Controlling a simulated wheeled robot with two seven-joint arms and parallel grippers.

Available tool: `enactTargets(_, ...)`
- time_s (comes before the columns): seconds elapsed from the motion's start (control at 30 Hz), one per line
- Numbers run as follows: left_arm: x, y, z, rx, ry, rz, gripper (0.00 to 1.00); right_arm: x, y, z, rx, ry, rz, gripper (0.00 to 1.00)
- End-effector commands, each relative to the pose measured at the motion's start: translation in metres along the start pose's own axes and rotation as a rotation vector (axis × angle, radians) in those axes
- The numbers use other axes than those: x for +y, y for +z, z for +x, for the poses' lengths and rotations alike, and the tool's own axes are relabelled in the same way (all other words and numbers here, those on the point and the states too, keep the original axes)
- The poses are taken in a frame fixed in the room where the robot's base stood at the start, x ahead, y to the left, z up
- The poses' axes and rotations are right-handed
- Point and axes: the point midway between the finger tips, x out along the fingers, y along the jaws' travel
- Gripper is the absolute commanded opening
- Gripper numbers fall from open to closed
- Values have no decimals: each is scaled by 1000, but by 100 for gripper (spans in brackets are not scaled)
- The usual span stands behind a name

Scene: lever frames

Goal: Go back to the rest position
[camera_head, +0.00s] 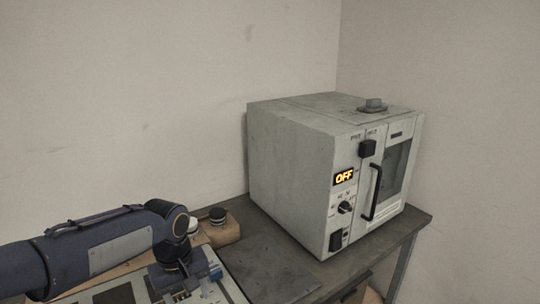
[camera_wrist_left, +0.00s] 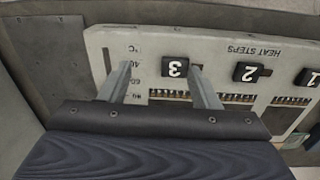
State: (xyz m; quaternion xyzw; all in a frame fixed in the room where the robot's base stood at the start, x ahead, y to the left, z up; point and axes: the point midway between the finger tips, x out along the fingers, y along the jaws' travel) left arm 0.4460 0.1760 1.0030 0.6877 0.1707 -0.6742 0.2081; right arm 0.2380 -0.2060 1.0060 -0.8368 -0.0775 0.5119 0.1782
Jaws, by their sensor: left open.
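My left arm comes in from the left in the head view, with its gripper (camera_head: 186,293) low over the light panel (camera_head: 233,288) at the bottom edge. In the left wrist view the panel (camera_wrist_left: 225,50) appears upside down, marked "HEAT STEPS". My left gripper (camera_wrist_left: 150,70) is open, its two fingers apart. The black lever knob 3 (camera_wrist_left: 174,67) shows between the fingers, close to the right one; I cannot tell whether they touch. Knob 2 (camera_wrist_left: 252,72) and knob 1 (camera_wrist_left: 307,77) are further right. My right gripper is not in view.
A grey oven (camera_head: 290,165) stands on the dark table (camera_head: 265,265), its display (camera_head: 344,177) reading OFF. Its door handle (camera_head: 374,192) is at the front. A wooden block (camera_head: 222,235) with dark-topped round pieces lies behind the panel. Bare walls are behind.

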Motion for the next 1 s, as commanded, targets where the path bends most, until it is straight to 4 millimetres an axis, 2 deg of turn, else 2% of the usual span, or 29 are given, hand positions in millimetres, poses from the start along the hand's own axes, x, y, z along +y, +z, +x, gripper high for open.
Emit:
enactTargets(0.17,-24,14,-14,15,55,42,56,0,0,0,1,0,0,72)
enactTargets(0.37,-57,40,-29,48,141,115,56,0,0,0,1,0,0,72)
enactTargets(0.47,-79,62,-34,80,201,163,56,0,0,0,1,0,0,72)
enactTargets(0.63,-115,112,-32,184,323,268,56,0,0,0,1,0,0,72)
enactTargets(0.8,-130,148,-20,286,400,348,56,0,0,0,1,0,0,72)
enactTargets(1.0,-133,163,-12,339,428,387,56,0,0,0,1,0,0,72)
